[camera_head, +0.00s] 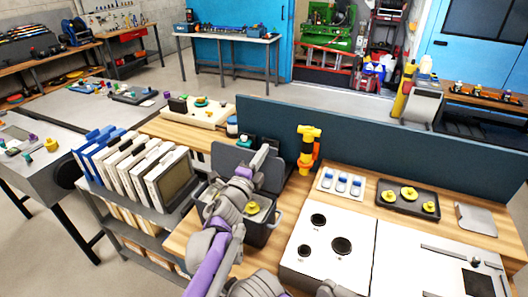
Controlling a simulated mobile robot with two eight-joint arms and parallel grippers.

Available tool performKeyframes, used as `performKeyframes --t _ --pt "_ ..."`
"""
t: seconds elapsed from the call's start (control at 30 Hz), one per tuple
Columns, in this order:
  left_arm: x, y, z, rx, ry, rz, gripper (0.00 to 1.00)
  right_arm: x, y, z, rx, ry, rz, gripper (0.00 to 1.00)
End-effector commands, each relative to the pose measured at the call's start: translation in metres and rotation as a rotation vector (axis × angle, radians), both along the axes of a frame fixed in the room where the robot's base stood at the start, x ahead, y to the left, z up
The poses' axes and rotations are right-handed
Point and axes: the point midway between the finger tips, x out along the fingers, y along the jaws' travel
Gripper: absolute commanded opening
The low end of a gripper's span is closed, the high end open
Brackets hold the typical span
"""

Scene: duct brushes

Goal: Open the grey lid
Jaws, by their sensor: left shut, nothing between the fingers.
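The grey lid (227,161) stands raised and steep at the back of a dark grey bin (262,237) on the wooden bench. The bin's mouth is partly uncovered, and a yellow piece (253,208) shows in it. My left arm crosses in front of the bin and lid and hides much of both. My left gripper (264,153) is shut and empty, at the lid's upper part; I cannot tell whether it touches. Grey and purple parts of my arms show at the bottom edge, but my right gripper cannot be made out.
A dark blue partition (390,152) runs behind the bench. A yellow-orange tool (308,148) stands right of the lid. A white panel with round holes (328,246) lies right of the bin. Upright folders (130,165) fill a rack on the left.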

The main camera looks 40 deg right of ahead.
Motion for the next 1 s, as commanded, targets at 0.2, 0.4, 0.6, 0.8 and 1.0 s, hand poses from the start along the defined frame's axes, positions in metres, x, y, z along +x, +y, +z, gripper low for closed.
performKeyframes --t 0.2,0.4,0.6,0.8,1.0 --pt "-0.016 0.041 -0.009 0.0 0.002 0.002 0.0 -0.006 0.0 -0.015 0.0 0.012 0.0 1.0" --pt "-0.029 0.074 -0.012 0.0 0.002 0.002 0.0 -0.01 0.0 -0.024 0.0 0.018 0.0 1.0" --pt "-0.035 0.09 -0.013 0.0 0.001 0.001 0.0 -0.011 0.0 -0.026 0.0 0.02 0.0 1.0" --pt "-0.036 0.091 -0.013 0.0 0.001 0.0 0.0 -0.011 0.0 -0.026 0.0 0.02 0.0 1.0" --pt "-0.012 0.125 -0.009 -0.016 0.075 0.099 0.0 -0.01 0.0 -0.026 0.0 0.02 0.0 1.0"
